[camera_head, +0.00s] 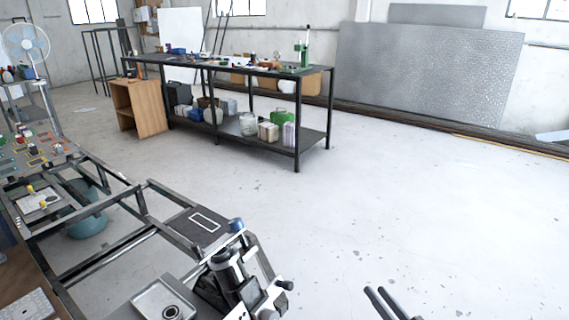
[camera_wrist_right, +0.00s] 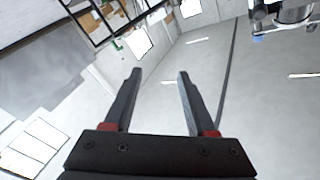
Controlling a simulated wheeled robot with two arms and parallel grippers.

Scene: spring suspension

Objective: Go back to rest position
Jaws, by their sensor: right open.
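My right gripper (camera_head: 380,298) shows at the bottom edge of the head view, right of the machine, over bare floor. In the right wrist view its two dark fingers (camera_wrist_right: 159,75) with red bases are spread apart, with nothing between them. My left gripper is in neither view. A metal spring-suspension machine (camera_head: 232,275) with a blue-topped part stands at the bottom centre of the head view, left of my right gripper and apart from it. Part of a machine (camera_wrist_right: 285,15) also shows at the top right of the wrist view.
A metal tray (camera_head: 160,300) holding a ring lies beside the machine. Dark frame rails (camera_head: 105,250) run along the left. A long black workbench (camera_head: 315,75) with tools and containers stands farther back, next to a wooden cabinet (camera_head: 142,108). The floor on the right is clear.

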